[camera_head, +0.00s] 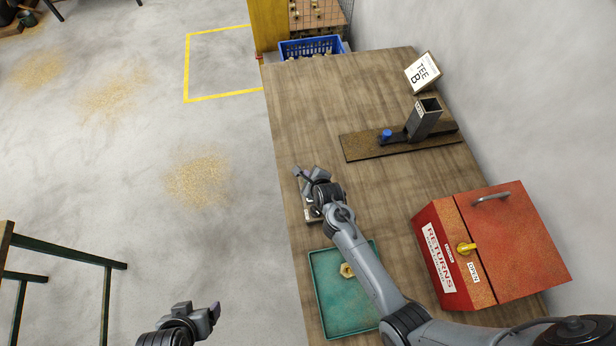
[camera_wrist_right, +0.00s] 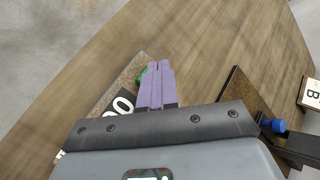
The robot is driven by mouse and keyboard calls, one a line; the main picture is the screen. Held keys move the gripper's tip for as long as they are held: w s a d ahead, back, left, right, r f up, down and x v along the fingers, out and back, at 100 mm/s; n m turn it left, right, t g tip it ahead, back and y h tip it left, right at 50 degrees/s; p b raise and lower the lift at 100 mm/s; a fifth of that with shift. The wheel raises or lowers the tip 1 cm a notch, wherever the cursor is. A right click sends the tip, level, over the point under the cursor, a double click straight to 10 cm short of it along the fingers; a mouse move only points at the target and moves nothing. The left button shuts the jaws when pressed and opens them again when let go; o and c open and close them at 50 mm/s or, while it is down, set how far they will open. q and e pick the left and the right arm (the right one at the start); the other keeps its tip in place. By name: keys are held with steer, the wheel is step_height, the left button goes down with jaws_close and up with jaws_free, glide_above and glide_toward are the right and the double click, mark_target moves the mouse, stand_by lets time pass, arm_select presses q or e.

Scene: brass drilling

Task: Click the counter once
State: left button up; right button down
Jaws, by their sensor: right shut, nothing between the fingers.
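The counter (camera_wrist_right: 108,112) is a small speckled plate with a black display showing white digits and a green button (camera_wrist_right: 140,76), seen in the right wrist view. My right gripper (camera_wrist_right: 158,68) is shut and empty, with its purple fingers together over the counter, beside the green button and partly hiding it. Whether they touch the button cannot be told. In the head view, my right gripper (camera_head: 300,174) is over the table's left edge and hides most of the counter (camera_head: 309,214). My left gripper (camera_head: 207,311) hangs over the floor at the bottom; its jaw opening is unclear.
A teal tray (camera_head: 318,298) holding a brass nut (camera_head: 347,270) lies partly under my right arm. A red returns box (camera_head: 435,220) stands at right. A dark board (camera_head: 360,150) carries a blue knob (camera_head: 386,134) and a square tube (camera_head: 424,119). The table's middle is clear.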

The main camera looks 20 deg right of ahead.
steer(key=shift+f, duration=0.3)
steer(key=shift+f+b, duration=0.25)
steer(key=shift+b, duration=0.1)
stand_by(0.5)
steer(key=shift+r+p, duration=0.6)
steer(key=shift+p, duration=0.05)
steer(key=shift+r+p, duration=0.4)
steer(key=shift+r, duration=0.05)
steer(key=shift+r, duration=0.1)
